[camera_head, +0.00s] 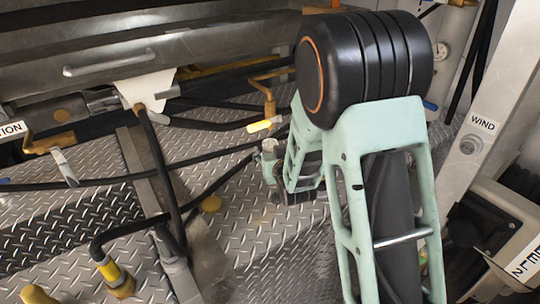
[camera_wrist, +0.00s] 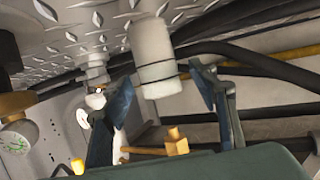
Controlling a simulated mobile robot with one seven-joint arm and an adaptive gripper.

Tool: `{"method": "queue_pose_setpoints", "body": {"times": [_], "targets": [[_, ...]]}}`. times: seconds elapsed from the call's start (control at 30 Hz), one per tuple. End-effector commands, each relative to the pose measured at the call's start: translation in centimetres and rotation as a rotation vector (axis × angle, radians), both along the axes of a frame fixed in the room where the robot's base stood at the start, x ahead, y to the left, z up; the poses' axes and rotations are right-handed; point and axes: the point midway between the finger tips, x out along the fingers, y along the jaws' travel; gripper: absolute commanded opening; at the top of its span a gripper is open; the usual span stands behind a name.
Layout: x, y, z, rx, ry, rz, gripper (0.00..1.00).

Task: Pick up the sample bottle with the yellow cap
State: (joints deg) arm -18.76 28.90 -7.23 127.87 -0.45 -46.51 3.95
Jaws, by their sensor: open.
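A pale white cylindrical bottle shape (camera_wrist: 155,58) stands out from the diamond-plate deck in the wrist view, which looks upside down. Its free end lies between the two fingers of my gripper (camera_wrist: 162,88), with gaps visible on both sides. I see no yellow cap on it, so I cannot tell whether it is the sample bottle. In the head view my gripper (camera_head: 270,166) is low over the deck, partly hidden by my arm. A small greyish object (camera_head: 268,146) shows at its fingertips. My gripper is open and empty.
Black hoses (camera_head: 150,165) cross the deck (camera_head: 240,225). A brass fitting (camera_head: 269,98) and a bright yellow piece (camera_head: 264,125) are close above my gripper. A "WIND" post (camera_head: 485,125) stands at right.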

Motion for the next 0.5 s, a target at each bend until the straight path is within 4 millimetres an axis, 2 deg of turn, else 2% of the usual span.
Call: {"method": "queue_pose_setpoints", "body": {"times": [0.2, 0.5], "targets": [[2.2, 0.3, -0.9, -0.001, 0.001, -0.001, 0.54], [2.5, 0.4, -0.9, 0.0, 0.0, -0.001, 0.53]]}}
